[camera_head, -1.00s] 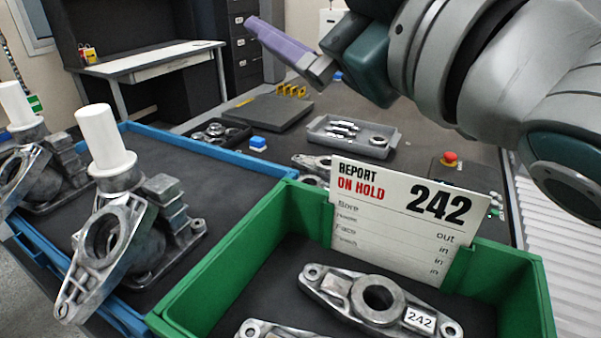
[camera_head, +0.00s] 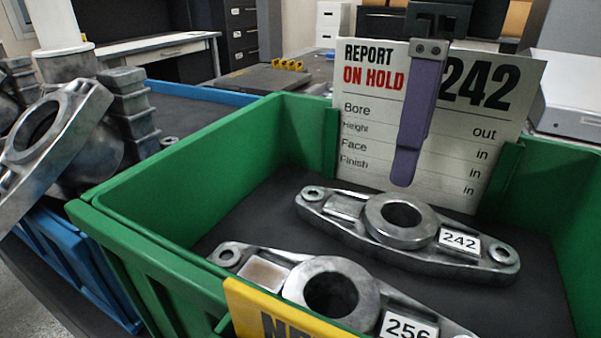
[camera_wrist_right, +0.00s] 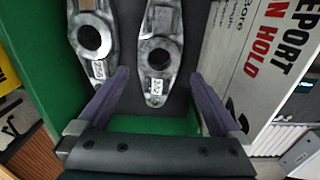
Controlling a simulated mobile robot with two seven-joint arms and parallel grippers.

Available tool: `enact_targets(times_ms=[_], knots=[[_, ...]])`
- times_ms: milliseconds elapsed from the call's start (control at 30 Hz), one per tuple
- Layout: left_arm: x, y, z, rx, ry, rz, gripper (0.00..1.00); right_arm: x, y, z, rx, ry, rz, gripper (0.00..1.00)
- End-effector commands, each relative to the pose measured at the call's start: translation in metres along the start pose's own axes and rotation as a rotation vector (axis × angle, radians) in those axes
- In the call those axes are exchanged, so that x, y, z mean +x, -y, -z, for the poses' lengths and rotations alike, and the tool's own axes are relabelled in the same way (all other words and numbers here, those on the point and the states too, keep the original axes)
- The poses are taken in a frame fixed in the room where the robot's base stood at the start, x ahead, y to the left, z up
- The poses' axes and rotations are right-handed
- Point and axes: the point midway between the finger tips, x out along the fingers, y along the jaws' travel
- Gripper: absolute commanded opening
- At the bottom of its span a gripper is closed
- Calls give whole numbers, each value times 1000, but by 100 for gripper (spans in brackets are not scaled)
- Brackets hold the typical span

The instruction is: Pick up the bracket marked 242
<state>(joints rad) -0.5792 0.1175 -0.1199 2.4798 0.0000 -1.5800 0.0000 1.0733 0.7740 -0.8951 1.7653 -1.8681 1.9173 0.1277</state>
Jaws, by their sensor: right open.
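The bracket marked 242 (camera_head: 401,222) is a grey metal casting with a round bore and a white label. It lies flat in the green bin (camera_head: 205,160), at the back, and shows in the right wrist view (camera_wrist_right: 160,50) too. My right gripper (camera_head: 403,180) points down above it, with one purple finger showing in front of the card. In the right wrist view my right gripper (camera_wrist_right: 165,85) is open and empty, its fingers spread to either side of the bracket's labelled end. My left gripper is not in view.
A bracket marked 256 (camera_head: 330,290) lies in front in the same bin. A white card reading REPORT ON HOLD 242 (camera_head: 365,120) stands at the bin's back wall. A yellow sign (camera_head: 280,318) is at the front. Metal castings (camera_head: 70,120) stand at left.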

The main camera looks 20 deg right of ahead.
Motion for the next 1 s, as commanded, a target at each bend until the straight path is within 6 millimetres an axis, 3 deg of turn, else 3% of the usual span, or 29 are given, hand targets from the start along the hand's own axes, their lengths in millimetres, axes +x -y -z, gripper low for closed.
enact_targets(times_ms=[633,967,1000], knots=[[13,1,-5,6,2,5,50,87,-1,6,2,-14,4,100],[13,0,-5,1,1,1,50,96,0,5,1,-10,6,100],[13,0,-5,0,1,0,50,96,0,5,1,-10,6,97]])
